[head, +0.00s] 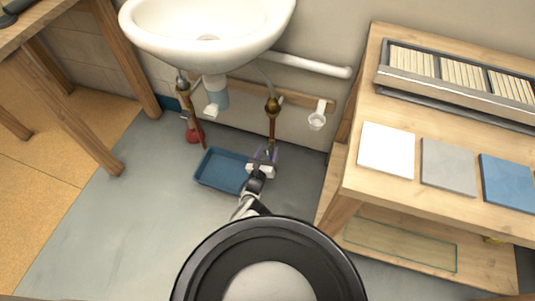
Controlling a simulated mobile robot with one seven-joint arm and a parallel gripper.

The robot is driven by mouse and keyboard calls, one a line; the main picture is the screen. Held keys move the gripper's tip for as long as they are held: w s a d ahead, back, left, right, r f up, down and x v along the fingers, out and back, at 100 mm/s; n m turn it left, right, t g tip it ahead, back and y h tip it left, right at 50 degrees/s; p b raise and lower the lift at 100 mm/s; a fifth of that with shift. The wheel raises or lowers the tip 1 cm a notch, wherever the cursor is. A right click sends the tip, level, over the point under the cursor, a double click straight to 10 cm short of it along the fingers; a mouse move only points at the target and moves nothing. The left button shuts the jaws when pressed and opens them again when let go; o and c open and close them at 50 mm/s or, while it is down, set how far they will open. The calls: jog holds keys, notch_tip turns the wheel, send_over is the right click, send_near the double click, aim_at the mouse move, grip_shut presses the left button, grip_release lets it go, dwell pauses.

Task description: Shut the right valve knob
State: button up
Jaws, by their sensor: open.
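The right valve's brass body (272,106) sits on a copper pipe (271,130) under the right side of the sink. Lower down, a small purplish part (274,154) shows around my gripper; it may be the right valve knob, mostly hidden by the gripper. My gripper (265,155) is open at the lower end of this pipe, its fingers near that part. I cannot tell whether they touch it. The left pipe has its own brass fitting (184,88) and a red knob (193,136) low down.
A blue tray (208,168) lies on the floor left of my gripper. The white sink (205,35) overhangs the pipes, with a drain trap (215,95) between them. A wooden shelf unit (350,200) with tiles stands close on the right. The floor at left is clear.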

jog(key=shift+c, duration=0.5)
jog(key=c, duration=0.9)
jog(key=shift+m, duration=0.3)
jog(key=m, duration=0.3)
jog(key=shift+d+m, duration=0.1)
jog(key=shift+m, duration=0.3)
jog(key=m, duration=0.4)
jog(key=shift+f, duration=0.1)
jog(key=m, duration=0.5)
jog(key=shift+s, duration=0.1)
jog(key=shift+m, duration=2.2)
